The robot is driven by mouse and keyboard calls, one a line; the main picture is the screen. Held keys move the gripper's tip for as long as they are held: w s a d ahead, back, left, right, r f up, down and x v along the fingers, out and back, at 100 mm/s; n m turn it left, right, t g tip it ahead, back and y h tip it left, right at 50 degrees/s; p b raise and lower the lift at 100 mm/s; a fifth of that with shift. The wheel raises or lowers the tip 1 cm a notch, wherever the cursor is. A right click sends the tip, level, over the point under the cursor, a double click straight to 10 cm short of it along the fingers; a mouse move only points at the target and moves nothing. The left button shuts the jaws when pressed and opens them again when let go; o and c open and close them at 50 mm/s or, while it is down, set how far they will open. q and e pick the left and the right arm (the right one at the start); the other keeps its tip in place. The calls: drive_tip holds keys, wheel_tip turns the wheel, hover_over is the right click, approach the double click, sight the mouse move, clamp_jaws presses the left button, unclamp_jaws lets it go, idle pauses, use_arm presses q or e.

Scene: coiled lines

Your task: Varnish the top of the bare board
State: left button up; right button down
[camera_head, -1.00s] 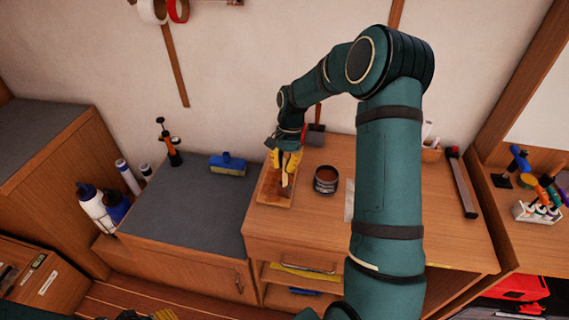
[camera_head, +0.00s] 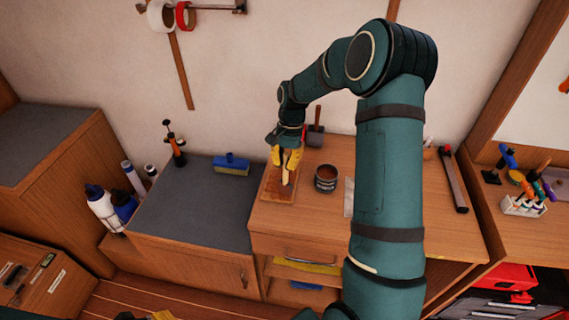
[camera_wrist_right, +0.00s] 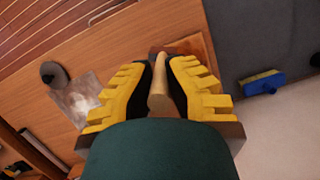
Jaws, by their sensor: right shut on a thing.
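The board (camera_head: 276,196) lies flat at the left end of the wooden worktop. Its top is reddish brown, and the gripper and brush hide part of it; it shows in part in the wrist view (camera_wrist_right: 197,46). My right gripper (camera_head: 286,160) has yellow fingers and is shut on a brush with a pale wooden handle (camera_wrist_right: 160,98). The brush points down over the board; I cannot tell whether its bristles touch. An open tin (camera_head: 326,179) with brown contents stands just right of the board. Only a yellow bit of my left gripper (camera_head: 162,315) shows at the bottom edge.
A blue brush (camera_head: 231,164) lies on the grey-topped cabinet (camera_head: 190,208) to the left. A mallet (camera_head: 316,128) stands behind the tin. A pale sheet (camera_head: 349,197) lies right of the tin, partly behind my arm. Bottles (camera_head: 104,207) stand at far left.

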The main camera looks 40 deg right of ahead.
drive_tip(key=shift+r+p, duration=0.75)
drive_tip(key=shift+r, duration=0.6)
